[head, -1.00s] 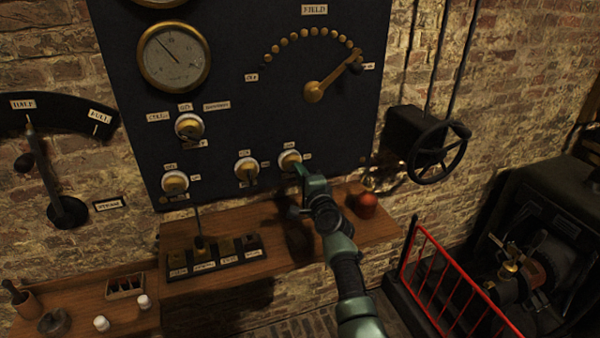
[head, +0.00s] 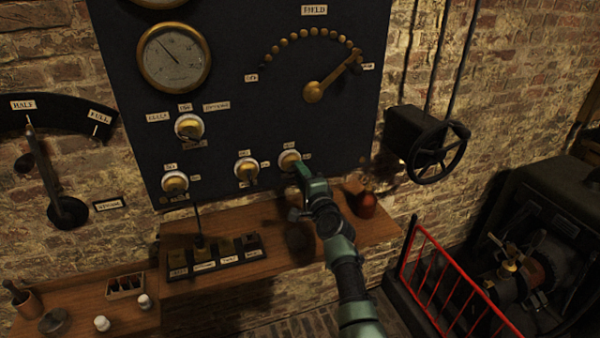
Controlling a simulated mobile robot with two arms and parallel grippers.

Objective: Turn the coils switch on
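A dark switchboard panel (head: 240,70) carries several round brass-and-white switches. The upper one (head: 189,127) has small labels around it; the left label seems to read "COILS", but the print is blurred. Three more switches sit in a lower row: a left one (head: 175,182), a middle one (head: 246,169) and a right one (head: 289,160). My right gripper (head: 301,172) is at the right lower switch, close in front of it or touching; I cannot tell which. Its fingers are too small and dark to tell open from shut. My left gripper is not in view.
A wooden shelf (head: 350,230) below the panel holds a labelled key block (head: 215,256) and a red rounded object (head: 366,204). A black handwheel (head: 437,152) stands out at right. A red railing (head: 460,285) guards a machine (head: 535,260). A lever (head: 45,170) is at left.

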